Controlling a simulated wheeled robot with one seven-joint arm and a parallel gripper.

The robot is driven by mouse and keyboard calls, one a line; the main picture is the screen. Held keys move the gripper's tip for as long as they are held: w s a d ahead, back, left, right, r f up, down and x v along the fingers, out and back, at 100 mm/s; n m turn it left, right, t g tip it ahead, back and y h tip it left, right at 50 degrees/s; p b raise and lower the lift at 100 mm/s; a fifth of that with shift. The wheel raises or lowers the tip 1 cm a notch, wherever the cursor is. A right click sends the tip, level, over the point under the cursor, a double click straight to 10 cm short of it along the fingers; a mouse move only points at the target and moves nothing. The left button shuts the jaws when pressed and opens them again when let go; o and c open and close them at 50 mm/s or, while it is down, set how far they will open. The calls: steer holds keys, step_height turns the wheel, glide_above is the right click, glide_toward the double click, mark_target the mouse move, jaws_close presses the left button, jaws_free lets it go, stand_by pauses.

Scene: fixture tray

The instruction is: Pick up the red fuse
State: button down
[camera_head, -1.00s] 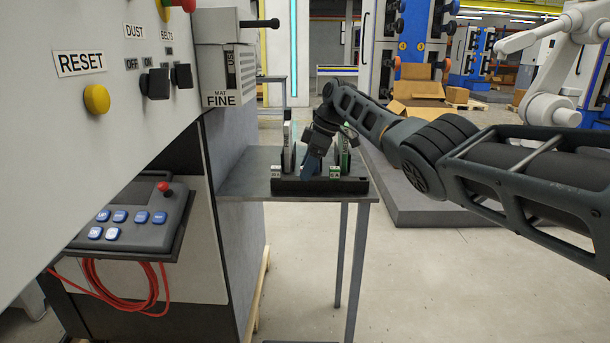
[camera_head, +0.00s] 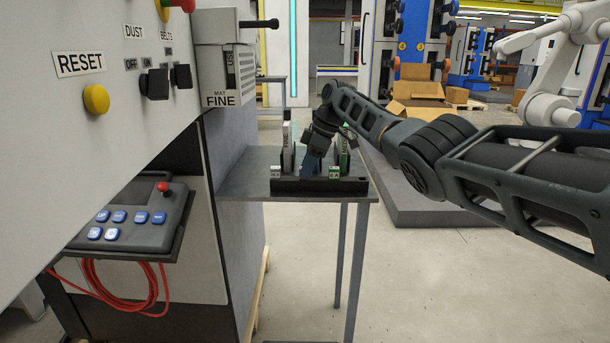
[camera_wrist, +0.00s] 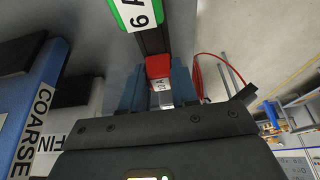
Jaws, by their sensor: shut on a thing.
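The red fuse (camera_wrist: 158,66) shows in the wrist view between the two blue fingers of my gripper (camera_wrist: 160,88). It has a white label and a clear or metallic lower part. My gripper is shut on it. In the head view my gripper (camera_head: 311,166) points down into the black tray (camera_head: 318,187) on the small grey table, and the fuse is hidden there. I cannot tell whether the fuse touches the tray.
A green-framed piece with a white label (camera_wrist: 140,12) stands close to the fuse. Blue COARSE (camera_wrist: 35,110) and white FINE blocks are at the left of the wrist view. The machine panel (camera_head: 130,70) stands left of the table (camera_head: 240,182).

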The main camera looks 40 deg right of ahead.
steer(key=shift+r, duration=0.1)
steer(key=shift+r, duration=0.5)
steer(key=v, duration=0.3)
steer(key=shift+w+a+r, duration=0.1)
steer(key=shift+w+r, duration=0.05)
steer(key=shift+r, duration=0.1)
steer(key=s+d+r, duration=0.6)
steer(key=s+d, duration=0.1)
steer(key=s, duration=0.1)
steer(key=shift+s+r+b, duration=0.2)
steer(key=shift+r+b, duration=0.1)
steer(key=shift+b, duration=0.15)
steer(key=shift+r, duration=0.15)
step_height(320, 180, up, 5)
steer(key=p, duration=0.5)
stand_by(0.5)
